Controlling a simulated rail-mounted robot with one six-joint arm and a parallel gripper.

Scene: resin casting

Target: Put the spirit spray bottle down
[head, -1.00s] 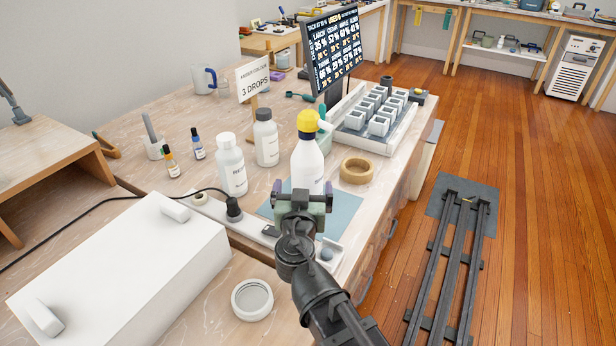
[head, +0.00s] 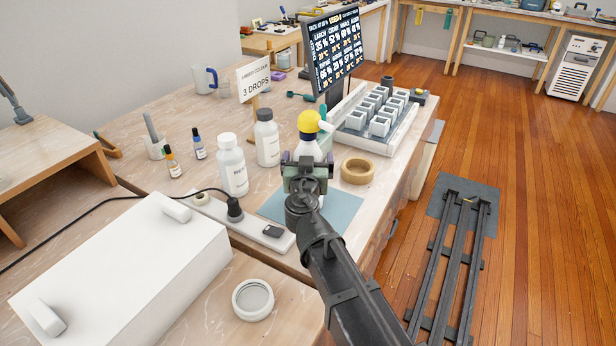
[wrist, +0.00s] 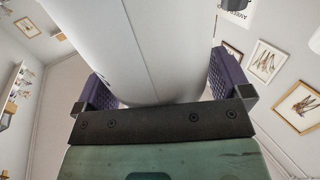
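The spirit spray bottle (head: 308,146) is white with a yellow spray head and a white nozzle pointing right. It stands upright in the head view, above or at the back of the blue mat (head: 343,208). My gripper (head: 306,163) is in front of it, hiding its lower body. In the wrist view the white bottle body (wrist: 165,45) fills the space between my two purple-padded fingers (wrist: 160,85), which sit on either side of it. The bottle's base is hidden, so I cannot tell whether it touches the table.
Two white bottles (head: 232,168) (head: 267,142) stand left of the spray bottle. A tape roll (head: 357,171) lies close on its right. A tray of white moulds (head: 378,140) and a dark display (head: 335,50) are behind. A power strip (head: 255,226) lies in front. The blue mat's front is bare.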

